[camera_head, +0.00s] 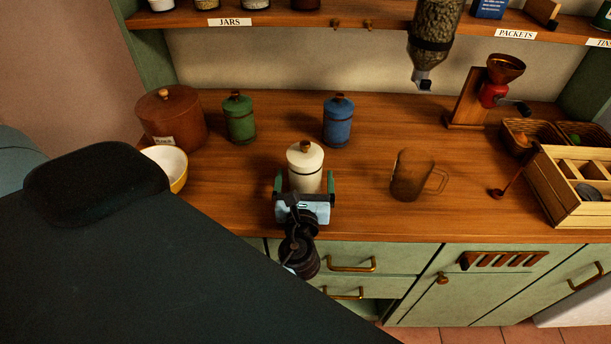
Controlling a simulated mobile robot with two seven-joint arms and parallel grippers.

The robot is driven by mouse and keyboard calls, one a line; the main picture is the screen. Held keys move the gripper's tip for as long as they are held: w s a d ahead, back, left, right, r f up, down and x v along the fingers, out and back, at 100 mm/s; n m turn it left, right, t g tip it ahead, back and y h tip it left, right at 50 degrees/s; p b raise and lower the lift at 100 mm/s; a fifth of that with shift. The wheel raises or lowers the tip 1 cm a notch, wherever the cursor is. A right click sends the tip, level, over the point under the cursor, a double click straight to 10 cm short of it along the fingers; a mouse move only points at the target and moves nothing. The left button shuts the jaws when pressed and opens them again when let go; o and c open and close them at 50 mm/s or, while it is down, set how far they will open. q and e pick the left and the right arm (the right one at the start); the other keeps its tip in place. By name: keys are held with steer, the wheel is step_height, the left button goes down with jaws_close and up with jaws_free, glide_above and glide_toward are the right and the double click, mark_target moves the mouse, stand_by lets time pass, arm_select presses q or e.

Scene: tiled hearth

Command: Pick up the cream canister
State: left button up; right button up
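The cream canister (305,168) has a wooden knob on its lid and a dark band. It is upright near the front middle of the wooden counter (370,150). My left gripper (305,182) is at its front, with one green finger on either side of it. The fingers look open, with a narrow gap between them and the canister. The gripper body hides the canister's base, so I cannot see its contact with the counter. My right gripper is not in view.
A green canister (239,119) and a blue canister (338,121) stand behind. A brown crock (171,120) and a yellow bowl (168,165) are at left. A clear brown mug (409,177) stands right, then a wooden crate (560,205). A hanging dispenser (433,40) is above.

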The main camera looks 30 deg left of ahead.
arm_select(q)
steer(key=shift+x, duration=0.9)
steer(key=c, duration=1)
jaws_close()
